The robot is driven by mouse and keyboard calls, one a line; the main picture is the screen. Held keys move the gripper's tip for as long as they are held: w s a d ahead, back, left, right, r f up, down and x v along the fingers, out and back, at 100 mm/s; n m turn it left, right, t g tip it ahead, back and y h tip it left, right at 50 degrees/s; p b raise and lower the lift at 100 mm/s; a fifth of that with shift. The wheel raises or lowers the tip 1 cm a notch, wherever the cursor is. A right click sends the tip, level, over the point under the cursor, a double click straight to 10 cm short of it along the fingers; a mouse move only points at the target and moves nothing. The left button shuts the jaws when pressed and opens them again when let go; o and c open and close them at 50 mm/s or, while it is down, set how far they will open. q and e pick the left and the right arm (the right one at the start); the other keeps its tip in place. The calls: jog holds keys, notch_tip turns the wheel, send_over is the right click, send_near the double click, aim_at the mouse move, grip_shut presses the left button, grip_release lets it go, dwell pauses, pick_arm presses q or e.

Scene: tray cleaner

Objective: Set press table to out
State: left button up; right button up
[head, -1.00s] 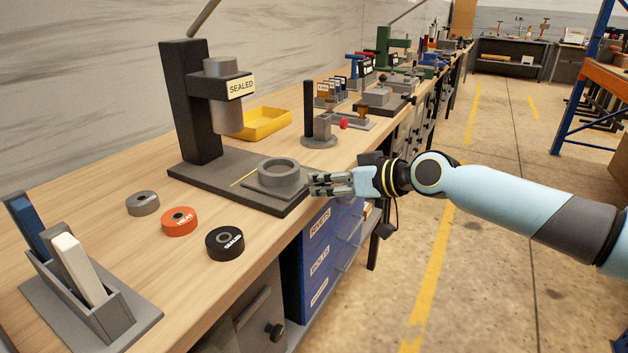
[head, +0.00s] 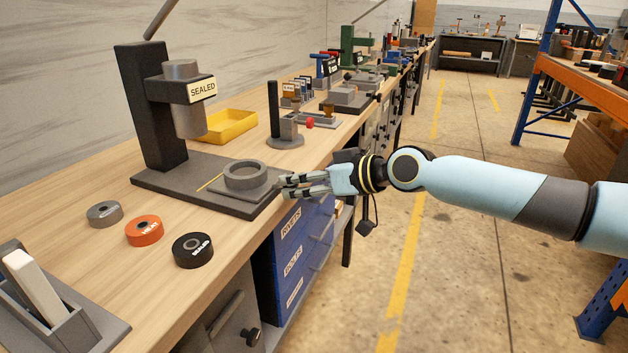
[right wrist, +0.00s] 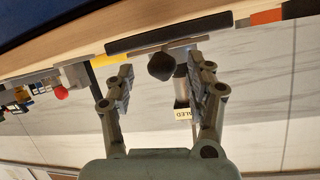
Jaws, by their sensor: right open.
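The press table, a grey square plate (head: 262,188) bearing a grey ring (head: 245,174), lies on the dark base (head: 190,190) of the black press (head: 150,105) labelled SEALED. My right gripper (head: 283,186) is at the plate's right edge, with its fingers pointing left. In the right wrist view the picture is upside down. There, a dark knob (right wrist: 161,66) at the plate's edge sits between the two spread fingers of the right gripper (right wrist: 162,80). I cannot tell whether either finger touches it. My left gripper is not in view.
Grey (head: 104,214), orange (head: 144,231) and black (head: 192,250) discs lie in front of the press. A yellow tray (head: 232,125) and a small stand (head: 285,138) are behind it. Blue drawers (head: 290,255) are below the bench edge. The aisle at right is clear.

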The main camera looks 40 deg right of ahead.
jog(key=shift+v, duration=3)
jog(key=shift+a, duration=0.1)
jog(key=s+d+f+m+g+h+b, duration=0.15)
jog(key=s+f, duration=0.25)
jog(key=f, duration=0.7)
jog(key=s+d+f+m+g+h+b, duration=0.15)
jog(key=s+f, duration=0.25)
jog(key=f, duration=0.6)
jog(key=s+d+f+m+g+h, duration=0.1)
jog(key=s+f+m+h, duration=0.15)
jog(key=f, duration=0.85)
jog(key=s+a+f+n+g, duration=0.1)
jog(key=s+a+f+g, duration=0.1)
jog(key=s+a+f, duration=0.2)
jog(key=s+a+f+n+g, duration=0.2)
jog(key=s+a+f, duration=0.3)
jog(key=s+f, duration=0.5)
jog(key=s+a+f+n+g+b, duration=0.1)
jog(key=s+a+f+g, duration=0.3)
jog(key=s, duration=1.3)
notch_tip(320, 180, down, 3)
jog(key=shift+s+a+n+y, duration=0.3)
jog(key=shift+a+n+y, duration=0.15)
jog(key=shift+n, duration=0.1)
